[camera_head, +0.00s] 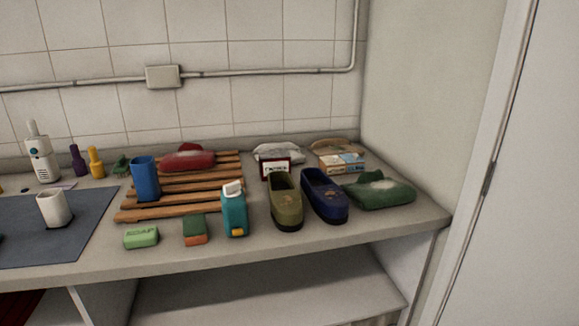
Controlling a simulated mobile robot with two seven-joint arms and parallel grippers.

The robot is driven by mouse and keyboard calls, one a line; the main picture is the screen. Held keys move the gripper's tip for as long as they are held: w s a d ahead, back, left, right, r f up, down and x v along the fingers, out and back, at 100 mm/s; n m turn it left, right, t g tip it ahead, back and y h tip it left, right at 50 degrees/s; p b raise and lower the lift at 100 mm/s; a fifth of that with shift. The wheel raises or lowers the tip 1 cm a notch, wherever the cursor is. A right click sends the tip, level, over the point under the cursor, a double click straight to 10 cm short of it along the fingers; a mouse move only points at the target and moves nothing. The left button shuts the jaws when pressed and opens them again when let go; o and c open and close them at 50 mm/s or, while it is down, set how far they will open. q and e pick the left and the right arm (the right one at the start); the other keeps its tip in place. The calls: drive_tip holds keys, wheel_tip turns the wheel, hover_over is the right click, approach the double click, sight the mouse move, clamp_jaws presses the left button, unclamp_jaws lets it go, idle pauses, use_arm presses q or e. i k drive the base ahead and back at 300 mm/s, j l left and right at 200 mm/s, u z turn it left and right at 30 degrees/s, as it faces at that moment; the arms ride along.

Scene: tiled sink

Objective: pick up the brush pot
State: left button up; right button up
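Two pot-like containers show, and I cannot tell which one is the brush pot. A blue upright pot (145,180) stands at the left part of a wooden slatted rack (222,186) on the counter. A white pot (53,209) stands upright on a dark grey-blue mat (90,235) at the left. No brush is visible in either one. Neither of my grippers is in view.
In front of the rack are a green soap bar (141,237), a green-orange sponge (194,230) and a teal bottle (234,212). An olive shoe (285,202), a navy shoe (323,195) and a green cloth bundle (379,191) stand to the right. The counter's front strip is clear.

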sight(53, 205)
drive_tip(key=u, duration=1.35)
drive_tip(key=i+l+z, duration=0.55)
drive_tip(key=k, duration=0.1)
